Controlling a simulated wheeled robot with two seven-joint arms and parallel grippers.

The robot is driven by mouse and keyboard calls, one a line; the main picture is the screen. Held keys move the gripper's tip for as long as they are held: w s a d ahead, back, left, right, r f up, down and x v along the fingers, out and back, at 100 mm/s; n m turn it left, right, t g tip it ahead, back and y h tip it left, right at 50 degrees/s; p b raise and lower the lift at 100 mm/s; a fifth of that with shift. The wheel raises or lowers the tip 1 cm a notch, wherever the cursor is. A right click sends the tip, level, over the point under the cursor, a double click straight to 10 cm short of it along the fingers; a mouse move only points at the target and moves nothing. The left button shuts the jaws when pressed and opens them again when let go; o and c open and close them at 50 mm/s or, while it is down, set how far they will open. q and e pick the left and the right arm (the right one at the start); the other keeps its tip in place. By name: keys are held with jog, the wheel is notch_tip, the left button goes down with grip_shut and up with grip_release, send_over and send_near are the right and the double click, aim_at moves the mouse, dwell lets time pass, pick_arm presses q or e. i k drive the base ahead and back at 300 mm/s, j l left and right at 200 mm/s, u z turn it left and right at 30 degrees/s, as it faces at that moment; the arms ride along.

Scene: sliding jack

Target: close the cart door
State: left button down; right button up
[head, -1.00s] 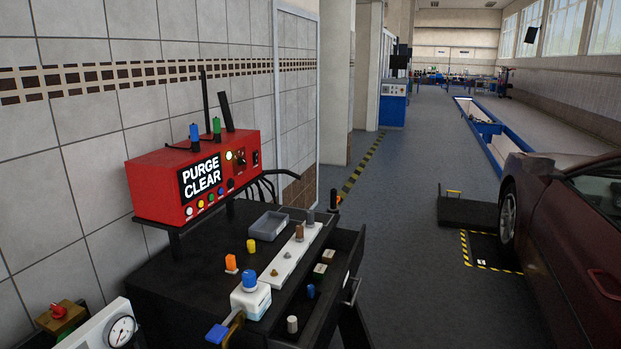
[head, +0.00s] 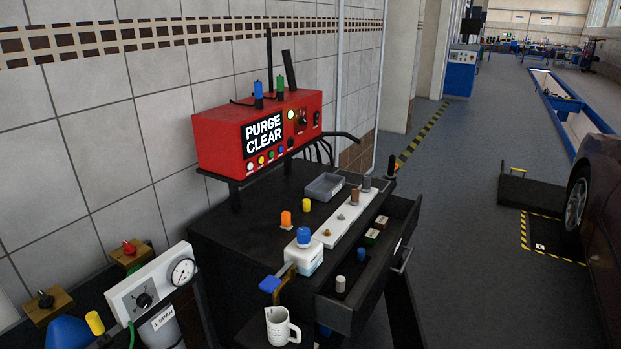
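The black cart (head: 245,215) stands against the tiled wall, seen from above and to one side. A drawer (head: 340,312) on its right side is pulled out, with small cylinders and blocks inside and a handle (head: 402,260) on its front. Below the drawer, a dark panel (head: 404,310) slants down at the cart's right side; I cannot tell whether it is the cart door. The lower part of the cart is cut off or hidden. Neither of my grippers is in view.
A red box reading "PURGE CLEAR" (head: 262,135) stands on a raised shelf over the cart. A white jug (head: 281,325) and a gauge panel (head: 152,285) are at the front. A car (head: 600,200) is at the right. Grey floor (head: 460,260) between cart and car is clear.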

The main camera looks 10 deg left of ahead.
aim_at(406, 331)
jog(key=i+l+u, duration=0.1)
jog(key=l, duration=0.25)
jog(key=i+l+u, duration=0.1)
jog(key=i+l, duration=0.2)
jog(key=i+l+u, duration=0.1)
jog(key=l, duration=0.35)
jog(key=i+l+u, duration=0.1)
jog(key=l, duration=0.3)
jog(key=i+l+u, duration=0.1)
jog(key=i+l, duration=0.15)
jog(key=l, duration=0.15)
jog(key=i+l+u, duration=0.15)
jog(key=l, duration=0.3)
jog(key=i+l+u, duration=0.1)
jog(key=l, duration=0.3)
jog(key=i+l+u, duration=0.1)
jog(key=l, duration=0.35)
jog(key=u, duration=0.15)
